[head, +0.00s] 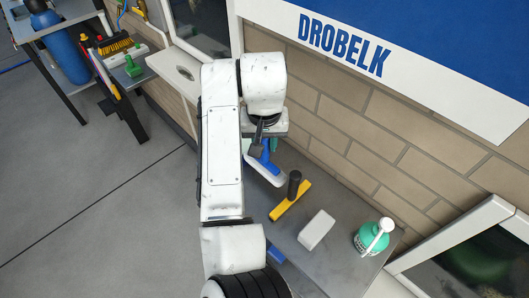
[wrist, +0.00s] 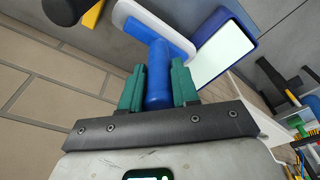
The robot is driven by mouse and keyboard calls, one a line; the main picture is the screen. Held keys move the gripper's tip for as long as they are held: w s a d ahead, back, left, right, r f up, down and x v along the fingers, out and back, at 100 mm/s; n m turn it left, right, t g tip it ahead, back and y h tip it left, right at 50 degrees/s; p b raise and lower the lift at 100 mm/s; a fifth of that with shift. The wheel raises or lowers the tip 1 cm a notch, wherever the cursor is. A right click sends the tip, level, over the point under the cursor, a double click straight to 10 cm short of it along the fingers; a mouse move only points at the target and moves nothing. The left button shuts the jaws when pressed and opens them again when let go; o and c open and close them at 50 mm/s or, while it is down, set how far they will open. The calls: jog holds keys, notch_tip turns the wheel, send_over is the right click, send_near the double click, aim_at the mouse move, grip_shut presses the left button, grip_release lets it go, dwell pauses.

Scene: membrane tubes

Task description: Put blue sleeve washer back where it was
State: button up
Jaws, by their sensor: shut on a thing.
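The blue sleeve washer has a blue handle and a white sleeve with a blue backing. In the wrist view its blue handle (wrist: 158,75) stands between the green fingers of my gripper (wrist: 158,88), which is shut on it. Its white sleeve (wrist: 152,32) extends beyond the fingertips. In the head view the washer (head: 265,168) hangs below my wrist over the grey bench (head: 343,262), partly hidden by my arm. I cannot tell whether the sleeve touches the bench.
A yellow tool with a black handle (head: 288,202) lies close to the washer. A white block (head: 316,230) and a green-and-white bottle (head: 374,237) stand farther right. A blue item (head: 275,253) is partly hidden by my arm. A brick wall (head: 370,150) borders the bench.

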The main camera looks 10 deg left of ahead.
aim_at(265, 154)
jog(key=shift+f, duration=2.35)
jog(key=o, duration=1)
jog(key=r, duration=0.4)
jog(key=s+r, duration=0.1)
jog(key=r, duration=0.3)
jog(key=s+r, duration=0.1)
jog(key=r, duration=0.3)
jog(key=shift+d, duration=0.1)
